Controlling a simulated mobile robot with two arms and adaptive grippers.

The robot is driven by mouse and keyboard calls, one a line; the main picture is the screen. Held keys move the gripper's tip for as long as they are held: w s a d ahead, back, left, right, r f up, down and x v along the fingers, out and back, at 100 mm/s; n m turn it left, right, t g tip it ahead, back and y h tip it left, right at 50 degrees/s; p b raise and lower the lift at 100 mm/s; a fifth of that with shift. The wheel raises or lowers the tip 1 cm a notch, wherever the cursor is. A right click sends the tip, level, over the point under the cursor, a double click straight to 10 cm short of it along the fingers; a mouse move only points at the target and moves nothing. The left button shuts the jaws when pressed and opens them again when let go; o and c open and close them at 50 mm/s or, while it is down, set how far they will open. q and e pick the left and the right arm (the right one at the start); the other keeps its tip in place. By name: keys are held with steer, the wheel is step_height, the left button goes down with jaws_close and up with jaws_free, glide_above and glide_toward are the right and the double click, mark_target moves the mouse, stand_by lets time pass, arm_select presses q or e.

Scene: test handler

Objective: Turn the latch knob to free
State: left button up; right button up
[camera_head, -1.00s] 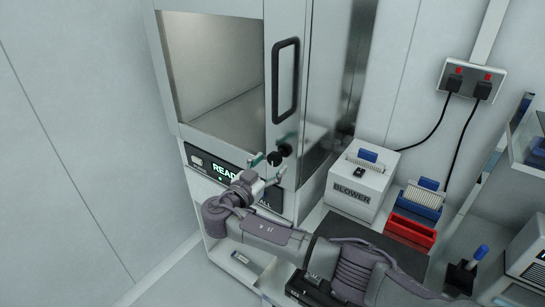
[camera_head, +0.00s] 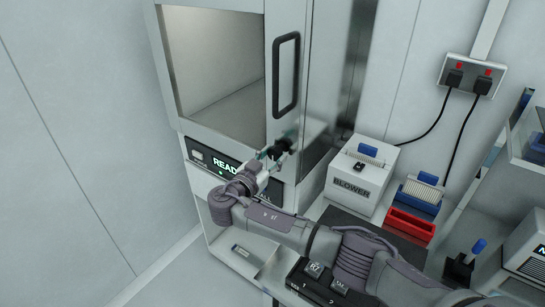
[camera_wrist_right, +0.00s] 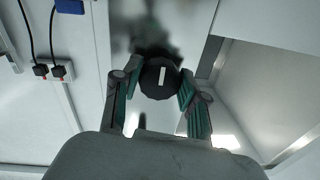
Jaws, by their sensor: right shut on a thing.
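The latch knob (camera_wrist_right: 150,84) is a dark, round, many-sided knob with a white mark line, which stands nearly upright in the right wrist view. It also shows in the head view (camera_head: 283,145), low on the handler's grey door frame below the black door handle (camera_head: 286,75). My right gripper (camera_wrist_right: 159,88) has its green-padded fingers on either side of the knob and is shut on it. In the head view the right gripper (camera_head: 275,153) partly covers the knob. My left gripper is not in view.
The handler (camera_head: 290,20) has a clear window and a lit display reading READ, partly covered by my arm. To the right are a white blower box (camera_head: 358,184), a red tray (camera_head: 411,226), a blue tray (camera_head: 419,203) and a wall socket (camera_head: 471,77) with two cables.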

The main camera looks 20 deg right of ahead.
steer(key=shift+f+n+b, duration=0.2)
steer(key=shift+n+b, duration=0.6)
steer(key=shift+b, duration=1.45)
steer(key=shift+f+n+b, duration=0.2)
steer(key=shift+n+b, duration=0.6)
steer(key=shift+b, duration=1.45)
steer(key=shift+r+n, duration=0.2)
steer(key=shift+n, duration=0.3)
steer(key=n, duration=0.2)
steer(key=shift+r+n, duration=0.3)
steer(key=n+p, duration=0.2)
steer(key=n, duration=0.1)
steer(key=shift+r+n+g, duration=0.1)
steer(key=shift+n+g, duration=0.2)
steer(key=shift+g, duration=0.1)
steer(key=n+p, duration=0.2)
steer(key=n, duration=0.2)
steer(key=shift+s, duration=0.1)
steer(key=shift+n+g+p, duration=0.3)
steer(key=shift+n+p, duration=0.7)
steer(key=shift+n, duration=0.4)
